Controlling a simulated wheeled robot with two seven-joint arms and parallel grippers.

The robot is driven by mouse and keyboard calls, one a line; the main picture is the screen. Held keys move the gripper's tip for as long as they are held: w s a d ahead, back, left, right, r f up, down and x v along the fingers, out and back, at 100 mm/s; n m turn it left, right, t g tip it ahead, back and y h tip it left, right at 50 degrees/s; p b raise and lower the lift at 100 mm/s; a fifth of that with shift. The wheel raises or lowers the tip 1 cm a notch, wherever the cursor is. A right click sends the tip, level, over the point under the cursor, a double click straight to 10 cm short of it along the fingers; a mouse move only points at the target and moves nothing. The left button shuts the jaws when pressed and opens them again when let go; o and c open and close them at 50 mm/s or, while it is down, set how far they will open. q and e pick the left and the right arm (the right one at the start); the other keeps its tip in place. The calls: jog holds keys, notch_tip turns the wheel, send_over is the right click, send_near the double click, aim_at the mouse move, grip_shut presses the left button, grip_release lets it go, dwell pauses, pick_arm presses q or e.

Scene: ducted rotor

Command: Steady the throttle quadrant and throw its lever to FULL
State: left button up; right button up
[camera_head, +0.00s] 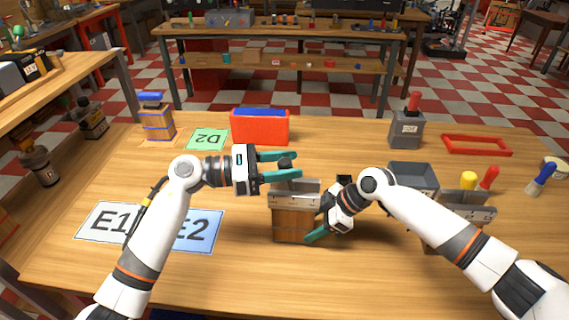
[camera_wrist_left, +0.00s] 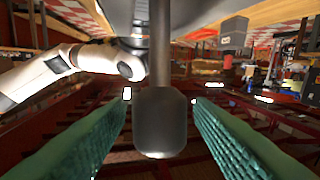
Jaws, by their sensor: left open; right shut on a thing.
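The throttle quadrant (camera_head: 292,224) is a wooden box with a metal top plate, standing upright near the table's middle. Its lever has a dark knob (camera_head: 285,163) above the plate. My left gripper (camera_head: 296,164) is open, with its green fingers on either side of the knob. In the left wrist view the knob (camera_wrist_left: 160,122) hangs between the two fingers, with a gap on each side. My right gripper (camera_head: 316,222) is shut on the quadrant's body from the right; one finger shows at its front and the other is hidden. No FULL marking is readable.
A red bin (camera_head: 260,128) and a green D2 card (camera_head: 207,139) lie behind. E1 (camera_head: 107,222) and E2 (camera_head: 204,232) cards lie left.

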pick_arm(q)
grip_shut()
jog(key=d+y, duration=0.3)
jog(key=shift+r+m+g+y, duration=0.2)
jog(key=shift+m+g+y, duration=0.1)
jog(key=shift+m, duration=0.1)
jog(key=shift+s+d+f+m+y, duration=0.15)
jog(key=shift+d+f+y, duration=0.25)
jog(key=shift+d+y, duration=0.7)
jog(key=shift+w+d+f+m+y, duration=0.1)
jog(key=shift+d+f+m+y, duration=0.2)
jog(key=shift+d+y, duration=0.75)
pick_arm(e)
jog(key=shift+r, duration=0.1)
pick_arm(q)
jog(key=shift+a+y, duration=0.2)
jog(key=shift+y, duration=0.05)
